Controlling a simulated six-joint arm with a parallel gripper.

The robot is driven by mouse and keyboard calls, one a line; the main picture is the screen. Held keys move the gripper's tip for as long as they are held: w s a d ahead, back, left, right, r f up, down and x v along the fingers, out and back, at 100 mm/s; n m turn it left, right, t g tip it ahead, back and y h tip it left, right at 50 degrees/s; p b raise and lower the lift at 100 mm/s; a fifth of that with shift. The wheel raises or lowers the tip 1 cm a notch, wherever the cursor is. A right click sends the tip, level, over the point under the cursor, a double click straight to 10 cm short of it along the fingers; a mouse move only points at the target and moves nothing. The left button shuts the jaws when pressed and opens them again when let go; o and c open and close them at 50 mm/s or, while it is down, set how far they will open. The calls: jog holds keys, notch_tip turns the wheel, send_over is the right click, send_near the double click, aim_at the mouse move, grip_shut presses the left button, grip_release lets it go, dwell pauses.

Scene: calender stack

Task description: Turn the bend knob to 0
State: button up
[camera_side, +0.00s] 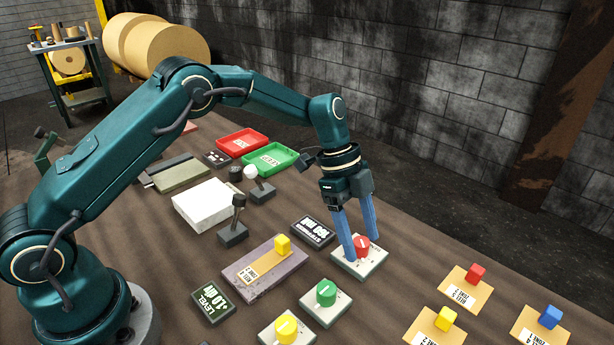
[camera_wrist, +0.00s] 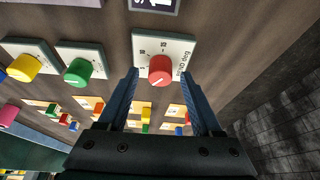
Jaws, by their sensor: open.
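A red knob (camera_side: 361,244) sits on a white plate (camera_side: 372,263) at the right of the table. The wrist view shows this red knob (camera_wrist: 160,68) on its plate (camera_wrist: 182,50), with scale numbers and a sideways label that seems to include "bend". A white pointer line crosses the knob's face toward its lower left; which number it marks is not clear. My gripper (camera_side: 363,250) is open, pointing down, with its blue fingers on either side of the knob. In the wrist view, my gripper (camera_wrist: 161,72) shows space between each finger and the knob.
A green knob (camera_side: 326,292) and a yellow knob (camera_side: 286,330) stand on similar plates nearby. A small dark display (camera_side: 313,231) is just left of the red knob's plate. Cards with coloured cubes lie toward the right front.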

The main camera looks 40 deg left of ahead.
grip_shut()
dwell(0.3)
jog(key=n+t, duration=0.1)
jog(key=n, duration=0.2)
jog(key=shift+s+n, duration=0.15)
jog(key=shift+n, duration=0.25)
jog(key=shift+n+t+y, duration=0.5)
jog(key=shift+n+t, duration=0.3)
jog(key=shift+n, duration=0.9)
grip_release()
